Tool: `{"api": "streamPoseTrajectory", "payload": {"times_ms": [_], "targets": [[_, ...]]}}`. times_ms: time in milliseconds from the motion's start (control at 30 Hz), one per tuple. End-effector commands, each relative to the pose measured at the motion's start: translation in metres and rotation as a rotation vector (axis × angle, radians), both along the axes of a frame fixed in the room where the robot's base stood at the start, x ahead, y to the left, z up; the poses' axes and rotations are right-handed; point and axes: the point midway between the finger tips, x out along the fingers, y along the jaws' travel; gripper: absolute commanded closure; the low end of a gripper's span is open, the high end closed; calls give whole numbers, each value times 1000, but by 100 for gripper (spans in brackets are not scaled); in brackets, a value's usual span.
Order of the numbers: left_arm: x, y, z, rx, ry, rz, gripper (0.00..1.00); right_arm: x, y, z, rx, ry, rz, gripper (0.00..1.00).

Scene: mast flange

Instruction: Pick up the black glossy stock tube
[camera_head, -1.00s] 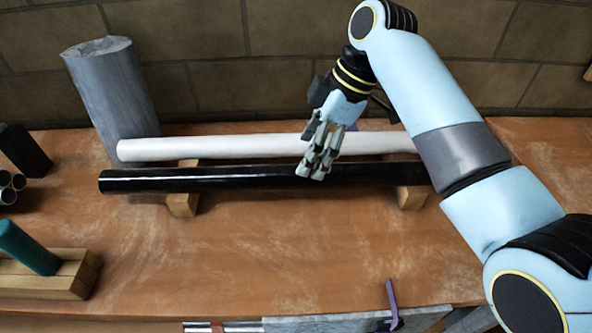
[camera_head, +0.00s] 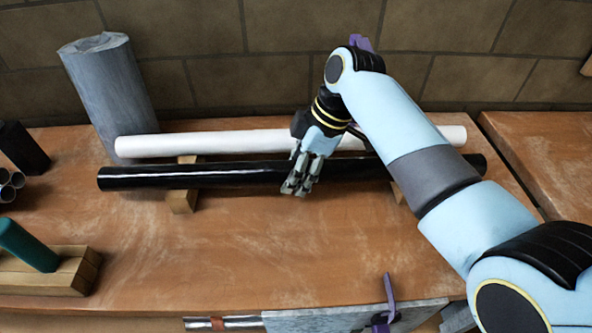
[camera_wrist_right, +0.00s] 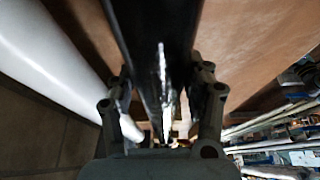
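The black glossy stock tube (camera_head: 225,175) lies level across wooden support blocks (camera_head: 183,200), in front of a white tube (camera_head: 200,145). My right gripper (camera_head: 297,186) is over the middle of the black tube, its fingers pointing down and hiding a short stretch of it. In the right wrist view the black tube (camera_wrist_right: 155,40) runs between the two open fingers (camera_wrist_right: 160,95), one on each side and close to it. Firm contact cannot be made out. My left gripper is not in view.
A grey cylinder (camera_head: 108,90) stands at the back left by the tile wall. A green cylinder (camera_head: 27,246) rests in a wooden block (camera_head: 60,275) at the front left. A purple clamp-like part (camera_head: 389,300) is at the front edge. The middle front of the table is clear.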

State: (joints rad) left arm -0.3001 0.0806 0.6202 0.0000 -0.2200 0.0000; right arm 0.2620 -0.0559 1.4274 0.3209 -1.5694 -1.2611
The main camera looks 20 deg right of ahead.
Motion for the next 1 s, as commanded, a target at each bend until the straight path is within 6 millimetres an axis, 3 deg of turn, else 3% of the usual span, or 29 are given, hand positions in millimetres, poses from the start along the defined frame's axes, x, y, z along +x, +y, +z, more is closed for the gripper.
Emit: {"api": "streamPoseTrajectory", "payload": {"times_ms": [33, 367, 767, 1000], "targets": [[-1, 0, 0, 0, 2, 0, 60, 0, 0, 0, 0, 0, 0, 57], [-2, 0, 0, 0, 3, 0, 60, 0, 0, 0, 0, 0, 0, 100], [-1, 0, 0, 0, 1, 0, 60, 1, 0, 4, 0, -2, -1, 100], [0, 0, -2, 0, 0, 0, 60, 2, 0, 29, 1, -6, 0, 100]]}}
